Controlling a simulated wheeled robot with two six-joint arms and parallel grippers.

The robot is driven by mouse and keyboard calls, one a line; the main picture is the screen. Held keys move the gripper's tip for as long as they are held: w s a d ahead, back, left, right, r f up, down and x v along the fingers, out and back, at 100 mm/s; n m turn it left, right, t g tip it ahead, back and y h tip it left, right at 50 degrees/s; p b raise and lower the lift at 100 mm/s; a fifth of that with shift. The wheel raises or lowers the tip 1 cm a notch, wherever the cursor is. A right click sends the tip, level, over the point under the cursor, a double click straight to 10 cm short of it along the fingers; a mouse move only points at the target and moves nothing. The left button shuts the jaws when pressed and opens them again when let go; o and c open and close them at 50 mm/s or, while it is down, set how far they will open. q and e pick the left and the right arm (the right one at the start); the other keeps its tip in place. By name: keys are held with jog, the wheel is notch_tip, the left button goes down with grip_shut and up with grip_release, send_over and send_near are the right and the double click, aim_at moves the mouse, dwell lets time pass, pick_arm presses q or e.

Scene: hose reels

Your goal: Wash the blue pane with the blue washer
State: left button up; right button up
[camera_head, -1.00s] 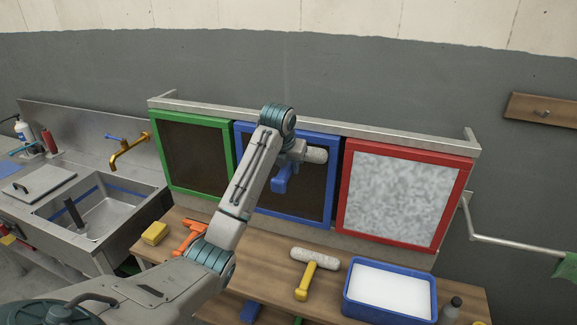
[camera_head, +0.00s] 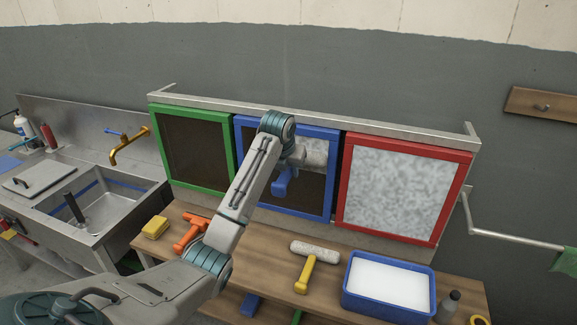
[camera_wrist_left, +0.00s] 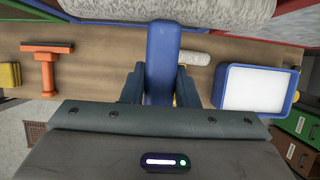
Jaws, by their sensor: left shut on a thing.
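The blue pane (camera_head: 262,197) is a dark panel in a blue frame, in the middle of three on the wall rack. My left gripper (camera_wrist_left: 160,85) is shut on the blue handle of the blue washer (camera_wrist_left: 161,62). In the head view the blue washer's handle (camera_head: 283,182) hangs down before the pane. Its pale roller head is at the pane's upper right, where a whitish mottled patch shows. My left arm hides part of the pane and most of the gripper. I cannot tell if the roller touches. My right gripper is not in view.
The green pane (camera_head: 194,152) is dark; the red pane (camera_head: 398,195) is covered in whitish mottling. On the bench lie a yellow washer (camera_head: 305,277), an orange squeegee (camera_head: 190,235), a yellow sponge (camera_head: 155,228) and a blue tray (camera_head: 388,313) of white liquid. A sink (camera_head: 105,215) is left.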

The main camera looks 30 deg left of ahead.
pick_arm(q)
notch_tip(320, 180, down, 24)
jog(key=b, duration=0.4)
dwell(2.6)
jog(key=shift+r, duration=0.1)
jog(key=s+d+p, duration=0.1)
jog(key=s+p, duration=0.3)
jog(key=s, duration=0.2)
jog(key=shift+s+d, duration=0.3)
jog(key=shift+s, duration=0.05)
